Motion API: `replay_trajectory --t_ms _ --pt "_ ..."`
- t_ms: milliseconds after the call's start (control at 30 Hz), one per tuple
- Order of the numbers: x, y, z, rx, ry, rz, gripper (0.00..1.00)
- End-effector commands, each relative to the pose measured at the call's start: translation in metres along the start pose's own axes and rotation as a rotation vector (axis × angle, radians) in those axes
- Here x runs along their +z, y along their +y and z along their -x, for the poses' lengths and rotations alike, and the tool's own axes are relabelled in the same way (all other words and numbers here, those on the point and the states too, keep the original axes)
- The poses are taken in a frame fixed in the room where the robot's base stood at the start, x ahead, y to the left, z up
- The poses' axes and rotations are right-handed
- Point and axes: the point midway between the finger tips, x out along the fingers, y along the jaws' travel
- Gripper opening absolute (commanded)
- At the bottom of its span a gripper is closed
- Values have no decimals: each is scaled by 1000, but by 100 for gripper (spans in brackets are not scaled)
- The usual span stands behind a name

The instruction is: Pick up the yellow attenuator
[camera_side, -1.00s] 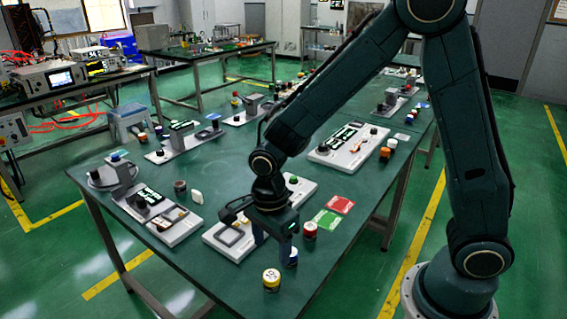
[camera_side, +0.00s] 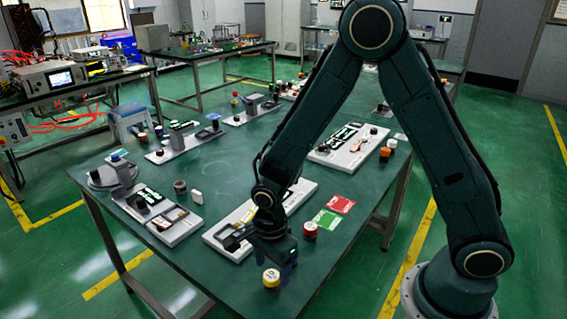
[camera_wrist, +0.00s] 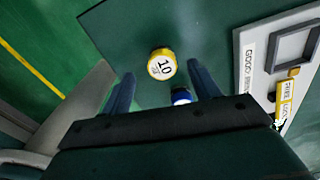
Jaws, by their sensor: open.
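The yellow attenuator (camera_side: 271,278) is a short cylinder standing upright near the table's front corner. In the wrist view the yellow attenuator (camera_wrist: 162,64) shows a white top marked "10" and lies just beyond and between the fingertips. My gripper (camera_side: 284,270) is low over the table, just right of and behind it in the side view. In the wrist view my gripper (camera_wrist: 158,80) has its two blue fingers spread apart with nothing clamped. A blue cylinder with a white top (camera_wrist: 181,95) sits between the fingers, nearer the palm, partly hidden by the gripper body.
A grey fixture board (camera_side: 222,246) lies left of my gripper; in the wrist view it is at the right (camera_wrist: 243,62). A red cylinder (camera_side: 310,230), a green card (camera_side: 327,220) and a red card (camera_side: 341,204) lie behind right. The table's front edge is close.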

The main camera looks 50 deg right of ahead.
Motion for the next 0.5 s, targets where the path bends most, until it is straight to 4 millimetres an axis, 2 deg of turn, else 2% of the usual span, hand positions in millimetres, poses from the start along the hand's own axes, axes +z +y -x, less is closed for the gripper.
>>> replay_trajectory --t_ms 300,500 --pt "-1 -3 -30 3 1 -1 61" --pt "-1 -3 -44 2 0 -1 61"
